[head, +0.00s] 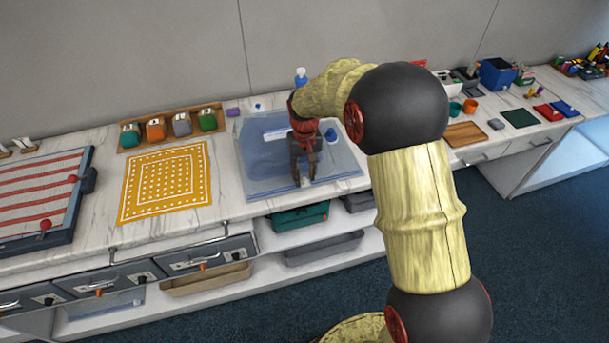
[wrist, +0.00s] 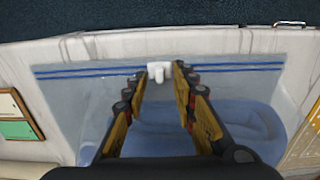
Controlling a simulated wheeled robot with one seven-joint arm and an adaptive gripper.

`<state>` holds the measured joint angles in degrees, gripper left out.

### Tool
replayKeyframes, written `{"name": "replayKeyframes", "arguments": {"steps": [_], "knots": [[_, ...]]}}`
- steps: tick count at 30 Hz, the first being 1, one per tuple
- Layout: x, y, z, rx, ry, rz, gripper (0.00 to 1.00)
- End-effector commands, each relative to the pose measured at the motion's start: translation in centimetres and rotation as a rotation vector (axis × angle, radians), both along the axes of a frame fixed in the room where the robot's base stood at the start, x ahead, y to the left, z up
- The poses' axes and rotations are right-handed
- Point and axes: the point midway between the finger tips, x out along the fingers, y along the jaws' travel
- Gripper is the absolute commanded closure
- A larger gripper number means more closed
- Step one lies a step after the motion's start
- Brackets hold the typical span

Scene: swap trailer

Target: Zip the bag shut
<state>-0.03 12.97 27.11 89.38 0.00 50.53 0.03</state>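The clear bluish bag (head: 255,180) lies flat on the marble counter. It also shows in the wrist view (wrist: 75,100), with two parallel blue zip lines (wrist: 90,72) along one edge. A white slider (wrist: 159,68) sits on the zip lines around the middle of their length. My gripper (head: 303,180) points down over the bag's front edge. In the wrist view its fingers (wrist: 159,75) are apart, one on each side of the slider, with gaps visible. A blue shape (wrist: 165,118) in the bag area is partly hidden by the fingers.
A yellow patterned cloth (head: 167,182) lies left of the bag. A blue-capped bottle (head: 301,77) stands behind my gripper. A wooden board (head: 464,134) lies to the right. The counter's front edge is close to the zip.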

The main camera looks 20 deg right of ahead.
Motion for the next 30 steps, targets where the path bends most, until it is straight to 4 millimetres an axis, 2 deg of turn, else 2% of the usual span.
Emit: {"name": "replayKeyframes", "arguments": {"steps": [3,17,30], "knots": [[0.0,0.0,0.03,0.0,0.0,0.0,0.73],[-0.01,0.0,0.04,0.0,0.0,0.0,0.99],[-0.01,0.0,0.04,0.0,0.0,0.0,1.0]]}}
